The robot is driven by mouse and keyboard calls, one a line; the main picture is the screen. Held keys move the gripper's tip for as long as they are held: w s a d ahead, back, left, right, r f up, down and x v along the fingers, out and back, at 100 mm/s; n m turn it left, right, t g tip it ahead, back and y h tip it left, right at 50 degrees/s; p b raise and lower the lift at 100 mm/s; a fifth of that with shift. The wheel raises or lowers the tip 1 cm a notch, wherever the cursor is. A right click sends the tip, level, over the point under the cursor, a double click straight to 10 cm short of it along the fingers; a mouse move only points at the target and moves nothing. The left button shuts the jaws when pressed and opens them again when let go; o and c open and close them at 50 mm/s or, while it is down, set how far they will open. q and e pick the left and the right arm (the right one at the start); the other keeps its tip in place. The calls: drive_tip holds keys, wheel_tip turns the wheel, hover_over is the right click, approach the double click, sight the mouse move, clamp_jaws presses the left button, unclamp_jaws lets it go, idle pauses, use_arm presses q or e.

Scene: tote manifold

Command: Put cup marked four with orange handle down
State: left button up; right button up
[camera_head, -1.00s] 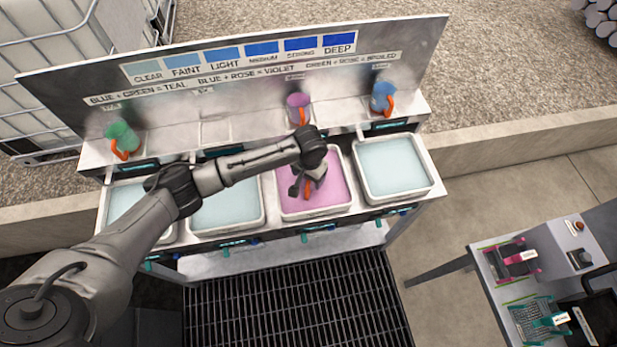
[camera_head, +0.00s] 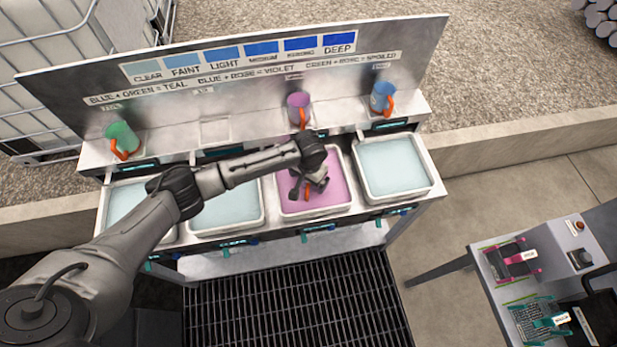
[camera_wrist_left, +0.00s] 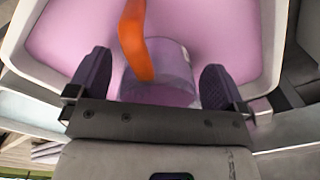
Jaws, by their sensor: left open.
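A see-through cup (camera_wrist_left: 174,66) with an orange handle (camera_wrist_left: 133,40) is at the pink liquid of the third tote (camera_head: 316,210) from the left. Its number is not readable. In the left wrist view the cup lies between the spread fingers of my left gripper (camera_wrist_left: 157,85), with gaps on both sides. In the head view my left gripper (camera_head: 308,187) is low over the pink tote and hides most of the cup. I cannot tell whether the cup rests on the tote floor. My right gripper is not in view.
Green (camera_head: 121,138), purple (camera_head: 298,108) and blue (camera_head: 382,98) cups with orange handles stand on the shelf behind. Totes of pale blue liquid (camera_head: 394,168) flank the pink one. A side table (camera_head: 520,270) with clamp-like devices is at right.

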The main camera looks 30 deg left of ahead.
use_arm(q)
drive_tip(key=shift+r, duration=0.15)
wheel_tip(320, 180, up, 12)
drive_tip(key=p, duration=0.1)
drive_tip(key=s+d+f, duration=0.1)
drive_tip(key=s+d, duration=0.1)
drive_tip(key=s+d+f+m, duration=0.1)
drive_tip(key=s+d+f, duration=0.1)
drive_tip(key=s+d+f+m+h, duration=0.1)
drive_tip(key=s+d+f, duration=0.1)
drive_tip(key=s, duration=0.1)
drive_tip(key=shift+d+f+t, duration=0.2)
drive_tip(key=shift+f+t, duration=0.05)
drive_tip(key=shift+t, duration=0.05)
drive_tip(key=s+d+f+m+t+h, duration=0.1)
drive_tip(key=s+d+f, duration=0.2)
drive_tip(key=s, duration=0.7)
drive_tip(key=s+a+r+t, duration=0.1)
drive_tip(key=s+a, duration=0.2)
drive_tip(key=s, duration=0.4)
drive_tip(key=s+a+n+t+y, duration=0.1)
drive_tip(key=s+a, duration=0.3)
drive_tip(key=s, duration=0.3)
drive_tip(key=shift+s+r+y, duration=0.3)
drive_tip(key=shift+s+r, duration=0.05)
drive_tip(key=shift+r, duration=0.05)
